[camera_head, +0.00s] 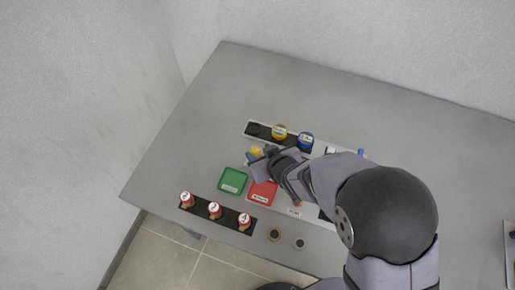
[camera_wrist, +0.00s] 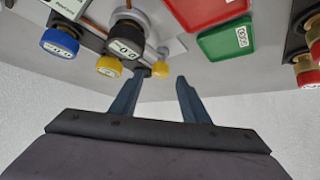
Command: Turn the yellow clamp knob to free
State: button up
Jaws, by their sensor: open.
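The yellow clamp knob (camera_head: 257,151) is small and sits just in front of the back rack, beside my gripper in the head view. In the wrist view a small yellow knob (camera_wrist: 161,69) shows just beyond the fingertips, between their lines. My gripper (camera_wrist: 155,85) is open, its two dark fingers apart with nothing seen between them. In the head view my gripper (camera_head: 259,157) is close to the knob and partly hides the clamp. I cannot tell whether a finger touches the knob, nor which way the knob is turned.
A green tray (camera_head: 232,181) and a red tray (camera_head: 262,193) lie in front. Red-and-white-capped pieces (camera_head: 214,209) stand at the front edge. The table's left side is clear.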

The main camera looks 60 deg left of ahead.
aim_at(256, 150)
jog(key=shift+p+x, duration=0.4)
jog(key=shift+x, duration=1.15)
jog(key=c, duration=1.1)
jog(key=shift+o, duration=0.2)
